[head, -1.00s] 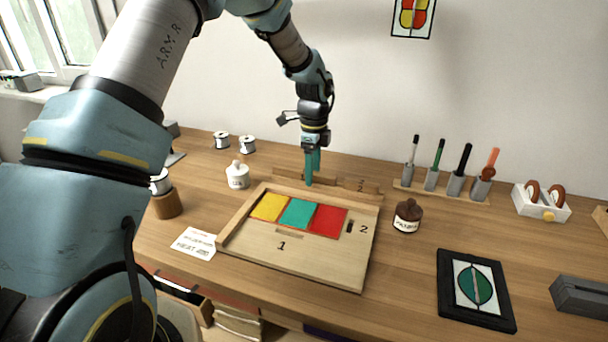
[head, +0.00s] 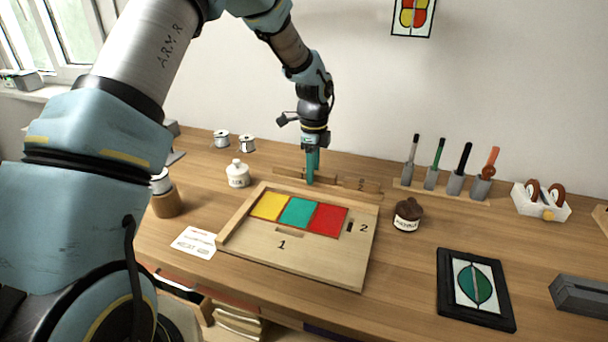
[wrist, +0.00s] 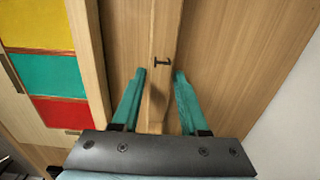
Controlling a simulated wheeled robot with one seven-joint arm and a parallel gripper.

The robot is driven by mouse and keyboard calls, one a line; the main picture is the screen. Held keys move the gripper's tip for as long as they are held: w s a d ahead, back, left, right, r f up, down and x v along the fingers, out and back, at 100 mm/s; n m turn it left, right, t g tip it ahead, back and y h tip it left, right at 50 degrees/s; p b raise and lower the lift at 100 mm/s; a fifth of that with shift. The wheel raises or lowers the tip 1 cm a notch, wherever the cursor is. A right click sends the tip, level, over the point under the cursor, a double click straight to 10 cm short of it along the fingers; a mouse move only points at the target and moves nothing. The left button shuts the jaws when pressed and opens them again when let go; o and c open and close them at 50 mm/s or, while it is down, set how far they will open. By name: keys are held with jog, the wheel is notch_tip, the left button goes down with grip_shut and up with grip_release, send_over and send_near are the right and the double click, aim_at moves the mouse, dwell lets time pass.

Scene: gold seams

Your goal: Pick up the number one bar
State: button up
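The number one bar (head: 288,174) is a thin wooden strip behind the wooden board, partly hidden by my gripper. In the wrist view the bar (wrist: 165,30) runs lengthwise down the picture, with a dark 1 mark on its top face. My gripper (head: 312,182) points down at the bar. In the wrist view the teal fingers of my gripper (wrist: 161,74) are apart, one on each side of the bar near the mark. A narrow gap shows by the left fingertip; I cannot tell whether the right one touches.
The number two bar (head: 360,186) lies just right of it. The board (head: 325,268) in front holds yellow, teal and red glass pieces. A white jar (head: 238,174), a brown bottle (head: 408,216) and a tool rack (head: 440,194) stand around. The wall is close behind.

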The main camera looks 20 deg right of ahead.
grip_shut()
dwell(1.0)
